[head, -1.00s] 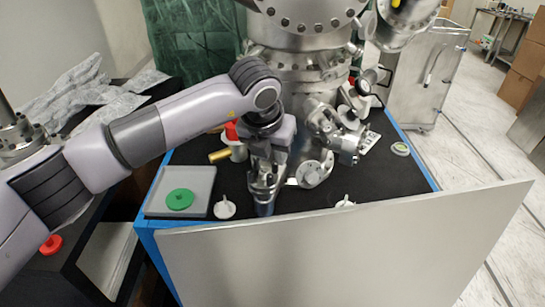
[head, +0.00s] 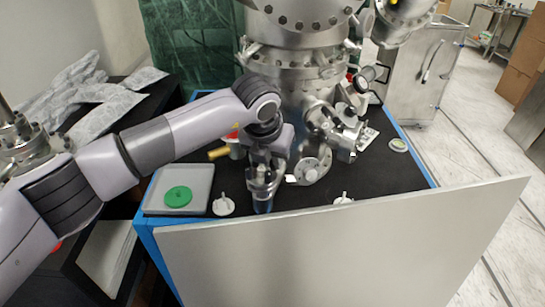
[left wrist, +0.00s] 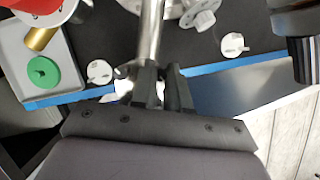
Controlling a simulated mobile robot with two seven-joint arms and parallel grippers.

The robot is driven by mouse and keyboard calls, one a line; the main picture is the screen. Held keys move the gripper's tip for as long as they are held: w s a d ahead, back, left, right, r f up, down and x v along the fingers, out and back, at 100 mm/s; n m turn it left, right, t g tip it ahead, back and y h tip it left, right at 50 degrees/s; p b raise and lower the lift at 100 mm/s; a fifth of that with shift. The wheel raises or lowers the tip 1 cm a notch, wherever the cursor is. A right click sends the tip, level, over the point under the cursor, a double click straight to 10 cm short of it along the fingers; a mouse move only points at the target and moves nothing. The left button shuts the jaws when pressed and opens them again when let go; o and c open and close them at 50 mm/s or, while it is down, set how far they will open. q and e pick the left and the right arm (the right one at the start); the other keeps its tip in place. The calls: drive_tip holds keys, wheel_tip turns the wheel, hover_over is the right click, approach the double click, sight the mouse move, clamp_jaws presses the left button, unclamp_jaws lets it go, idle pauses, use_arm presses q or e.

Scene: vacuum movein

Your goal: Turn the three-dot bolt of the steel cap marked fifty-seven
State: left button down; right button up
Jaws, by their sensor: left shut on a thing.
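My left gripper (head: 262,182) points down over the black bench top, in front of the steel chamber. It is shut on a shiny steel rod-like tool (left wrist: 151,35), which runs between the fingers in the left wrist view. A round steel flange cap (head: 309,169) with bolts around it faces out from the chamber, just right of the gripper and apart from it. It also shows at the top of the left wrist view (left wrist: 200,19). No fifty-seven or dot marks can be read on it. My right gripper is not in view.
A grey tray (head: 150,203) with a green disc (head: 178,196) lies left of the gripper. White knobbed pieces (head: 223,206) lie on the bench. A brass cylinder (head: 219,153) is behind the tray. A large pale panel (head: 350,245) stands along the bench's front edge.

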use_arm(q)
drive_tip(key=shift+a+f+m+h+b, duration=0.15)
drive_tip(key=shift+m+h+b, duration=0.35)
drive_tip(key=shift+m+b, duration=0.85)
drive_tip(key=m+g+b, duration=0.1)
drive_tip(key=m, duration=0.1)
drive_tip(key=shift+w+m+h, duration=0.1)
drive_tip(key=shift+m+h, duration=0.25)
drive_tip(key=shift+h, duration=0.05)
drive_tip(key=m, duration=0.1)
drive_tip(key=m+g, duration=0.1)
drive_tip(key=shift+r+m+h+b, duration=0.2)
drive_tip(key=shift+m+h+b, duration=0.1)
drive_tip(key=shift+m, duration=0.1)
drive_tip(key=m+g, duration=0.1)
drive_tip(key=m, duration=0.1)
drive_tip(key=m+g, duration=0.1)
drive_tip(key=m, duration=0.2)
drive_tip(key=shift+w+h, duration=0.15)
drive_tip(key=shift+h, duration=0.15)
drive_tip(key=shift+m, duration=0.7)
drive_tip(key=c, duration=1.4)
unclamp_jaws()
drive_tip(key=shift+g, duration=0.3)
